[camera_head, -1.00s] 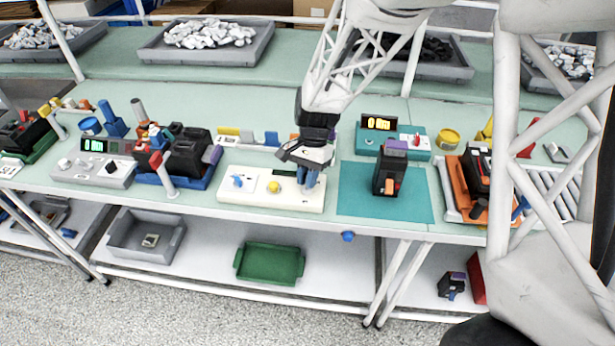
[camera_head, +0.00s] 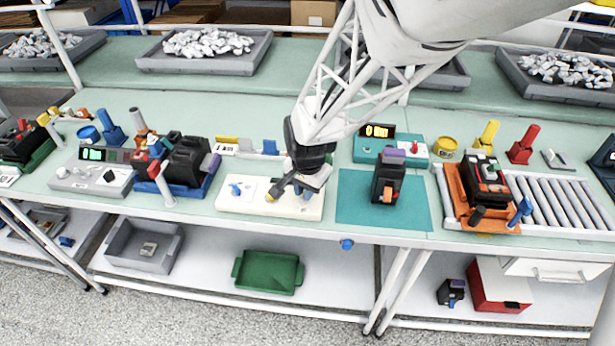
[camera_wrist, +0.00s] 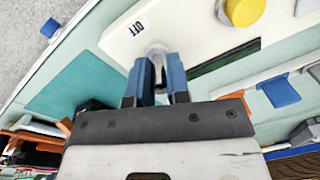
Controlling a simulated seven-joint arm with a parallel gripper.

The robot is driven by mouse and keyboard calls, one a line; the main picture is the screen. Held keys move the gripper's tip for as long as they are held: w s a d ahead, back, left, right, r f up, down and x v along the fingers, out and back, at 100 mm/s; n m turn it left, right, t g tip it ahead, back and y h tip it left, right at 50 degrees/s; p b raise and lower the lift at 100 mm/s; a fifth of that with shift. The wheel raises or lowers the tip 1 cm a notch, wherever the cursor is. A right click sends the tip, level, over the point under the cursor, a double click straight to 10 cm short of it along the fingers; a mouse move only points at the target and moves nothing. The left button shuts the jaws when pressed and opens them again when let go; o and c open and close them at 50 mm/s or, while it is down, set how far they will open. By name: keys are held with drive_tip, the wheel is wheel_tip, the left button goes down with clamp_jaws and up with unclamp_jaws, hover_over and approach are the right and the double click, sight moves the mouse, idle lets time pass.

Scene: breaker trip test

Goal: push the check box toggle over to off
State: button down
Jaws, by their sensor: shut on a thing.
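The white check box (camera_head: 240,207) lies on the table's front part, left of the teal mat. It carries a small blue part at its left and a yellow button, which shows in the wrist view (camera_wrist: 243,11). My gripper (camera_wrist: 159,78) is over the right part of the box. Its two blue fingers are closed around the check box toggle (camera_wrist: 157,48), a pale rounded lever. An "OFF" label (camera_wrist: 135,28) is printed on the box beside the toggle. In the head view my gripper (camera_head: 304,190) hides the toggle.
A black breaker (camera_head: 387,182) stands on the teal mat (camera_head: 355,205) to the right. A teal meter box (camera_head: 368,151) stands behind it. A grey meter box (camera_head: 85,178) and a blue fixture (camera_head: 190,188) are at the left. An orange fixture and rollers (camera_head: 560,200) are at the right.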

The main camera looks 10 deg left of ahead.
drive_tip(key=shift+s+t, duration=0.4)
drive_tip(key=shift+t, duration=0.7)
drive_tip(key=shift+s+d+f+t, duration=0.15)
drive_tip(key=shift+s+t, duration=0.1)
drive_tip(key=shift+t, duration=0.45)
drive_tip(key=shift+s+a+f+t, duration=0.1)
drive_tip(key=shift+s+t, duration=0.1)
drive_tip(key=shift+t, duration=0.5)
drive_tip(key=c, duration=1.1)
unclamp_jaws()
drive_tip(key=shift+r, duration=0.2)
drive_tip(key=v, duration=0.7)
drive_tip(key=shift+s+r, duration=0.15)
drive_tip(key=shift+r, duration=0.05)
